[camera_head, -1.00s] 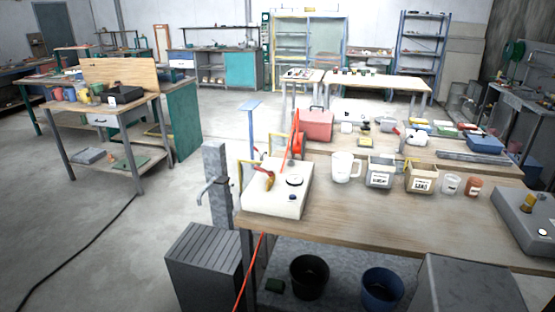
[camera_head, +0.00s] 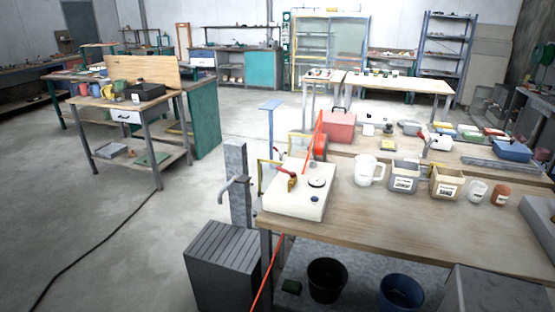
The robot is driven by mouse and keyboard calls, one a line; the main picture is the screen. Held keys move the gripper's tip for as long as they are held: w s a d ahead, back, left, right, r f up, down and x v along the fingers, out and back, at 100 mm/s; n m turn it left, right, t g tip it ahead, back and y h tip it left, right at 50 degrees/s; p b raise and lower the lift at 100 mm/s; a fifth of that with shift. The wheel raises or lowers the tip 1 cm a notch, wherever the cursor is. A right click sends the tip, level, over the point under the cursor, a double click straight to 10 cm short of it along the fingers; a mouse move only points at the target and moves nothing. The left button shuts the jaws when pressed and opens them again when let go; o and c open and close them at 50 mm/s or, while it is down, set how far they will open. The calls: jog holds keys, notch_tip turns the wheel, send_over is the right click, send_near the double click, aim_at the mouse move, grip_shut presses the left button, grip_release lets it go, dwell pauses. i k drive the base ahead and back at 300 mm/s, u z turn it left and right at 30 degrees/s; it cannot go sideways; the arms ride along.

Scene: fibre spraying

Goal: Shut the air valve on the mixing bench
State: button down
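A long wooden bench (camera_head: 355,228) stands in the right foreground. On its left end sits a white box unit (camera_head: 300,205) with a round black-and-white dial and a dark knob on its top. A valve with a red lever and a brass-coloured body (camera_head: 291,181) sits at the box's upper left. A red hose runs up behind the box and another red line hangs below the bench's left end. I cannot tell from here whether the valve is open or shut. My gripper is not in view.
A white mug (camera_head: 369,171), labelled bins (camera_head: 405,178) and small cups stand right of the box. A grey post (camera_head: 238,185) with a tap and a ribbed grey cabinet (camera_head: 222,264) stand by the bench's left end.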

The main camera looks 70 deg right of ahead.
aim_at(293, 175)
jog(key=i, duration=0.95)
jog(key=z, duration=0.05)
